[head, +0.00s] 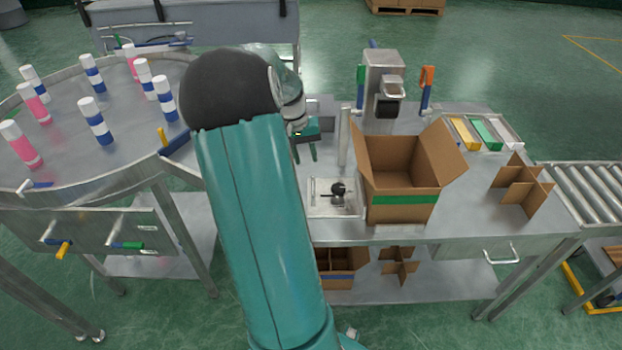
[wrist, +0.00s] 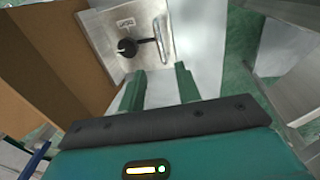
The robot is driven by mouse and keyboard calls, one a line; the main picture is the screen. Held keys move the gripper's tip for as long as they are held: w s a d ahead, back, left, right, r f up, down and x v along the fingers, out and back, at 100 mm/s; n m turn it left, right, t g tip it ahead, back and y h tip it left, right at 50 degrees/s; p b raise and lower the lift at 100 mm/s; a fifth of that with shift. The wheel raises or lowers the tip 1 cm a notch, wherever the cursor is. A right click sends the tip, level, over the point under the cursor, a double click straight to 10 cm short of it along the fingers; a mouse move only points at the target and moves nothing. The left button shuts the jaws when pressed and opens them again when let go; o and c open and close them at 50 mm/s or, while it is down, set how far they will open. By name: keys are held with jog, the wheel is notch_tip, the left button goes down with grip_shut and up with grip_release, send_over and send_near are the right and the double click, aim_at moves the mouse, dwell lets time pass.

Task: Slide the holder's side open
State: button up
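The holder is a square metal plate (head: 320,207) on the workbench, left of the open cardboard box. It carries a dark round fitting (head: 338,190) with a rod. In the wrist view the plate (wrist: 108,22) shows near the top, with the black, partly open ring-like fitting (wrist: 127,47) and a rod running right to a pale upright bar (wrist: 160,38). A small label is on the plate. My gripper (head: 306,156) is above the bench, beyond the holder. Its two green fingers (wrist: 159,80) are apart with nothing between them, and clear of the holder.
An open cardboard box (head: 405,175) stands close to the holder's right. A metal post (head: 344,135) rises behind it. A press-like machine (head: 384,85) stands at the back. Cardboard dividers (head: 522,185) and coloured trays (head: 485,132) are at right.

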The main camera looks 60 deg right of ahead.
aim_at(312, 184)
jog(key=f, duration=0.3)
jog(key=s+f, duration=0.1)
jog(key=f, duration=0.5)
jog(key=shift+s+d+f, duration=0.2)
jog(key=shift+s+d, duration=0.1)
jog(key=shift+d, duration=0.05)
grip_shut()
